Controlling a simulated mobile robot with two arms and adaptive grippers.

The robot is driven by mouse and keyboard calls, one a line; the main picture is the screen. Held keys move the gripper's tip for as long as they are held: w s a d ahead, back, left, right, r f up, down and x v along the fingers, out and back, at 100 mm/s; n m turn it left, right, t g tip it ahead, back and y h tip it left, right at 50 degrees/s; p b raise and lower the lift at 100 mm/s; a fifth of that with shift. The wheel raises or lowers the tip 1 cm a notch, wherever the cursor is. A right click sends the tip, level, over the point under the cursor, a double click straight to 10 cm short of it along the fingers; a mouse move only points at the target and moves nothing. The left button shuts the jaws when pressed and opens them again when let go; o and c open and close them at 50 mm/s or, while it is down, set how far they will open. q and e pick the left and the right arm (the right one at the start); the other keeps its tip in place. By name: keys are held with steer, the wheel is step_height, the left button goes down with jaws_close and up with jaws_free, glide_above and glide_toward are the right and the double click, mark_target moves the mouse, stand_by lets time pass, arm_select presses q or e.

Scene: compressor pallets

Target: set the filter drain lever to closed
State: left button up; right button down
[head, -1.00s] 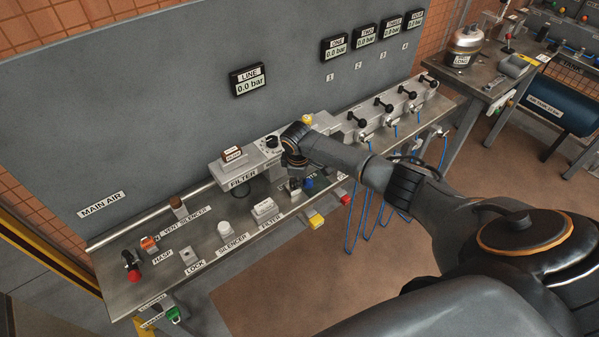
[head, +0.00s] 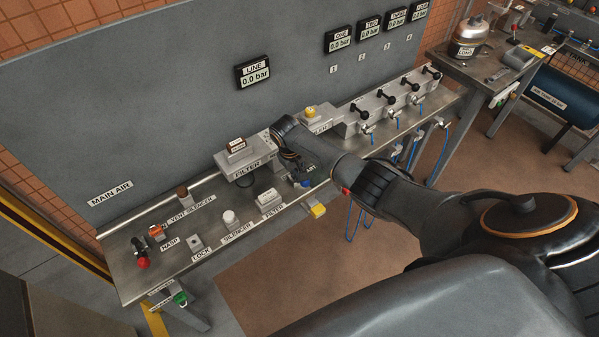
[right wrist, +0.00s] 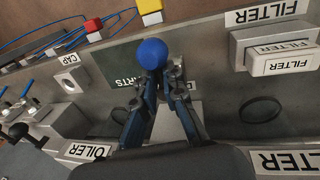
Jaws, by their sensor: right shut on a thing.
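A blue ball knob (right wrist: 153,52) sits at the fingertips of my right gripper (right wrist: 155,75) in the right wrist view. The fingers are shut on the lever below the ball. I take this for the filter drain lever; its shaft and pivot are hidden by the fingers. In the head view the blue knob (head: 305,184) shows just below my right gripper (head: 300,176), right of the grey filter unit (head: 250,164) with its brown-topped block. No open or closed marking is readable on the lever. My left gripper is out of view.
A green PARTS mat (right wrist: 118,76) lies under the gripper. A white filter block (head: 269,200) and silencer (head: 229,217) stand on the bench to the left. A yellow block (head: 317,210) is at the front edge. The lubricator and valve row lie to the right.

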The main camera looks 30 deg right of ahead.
steer(key=shift+s+f, duration=0.2)
steer(key=shift+s, duration=0.05)
stand_by(0.3)
steer(key=c, duration=1.4)
jaws_free()
steer(key=shift+s+r, duration=0.1)
steer(key=shift+r, duration=0.05)
steer(key=shift+w+a+r, duration=0.1)
steer(key=shift+w+r, duration=0.1)
steer(key=shift+r, duration=0.25)
steer(key=r, duration=0.3)
steer(key=a+r, duration=0.1)
steer(key=r, duration=0.3)
steer(key=a+r, duration=0.1)
steer(key=r, duration=0.3)
steer(key=shift+s, duration=0.25)
steer(key=shift+f, duration=0.1)
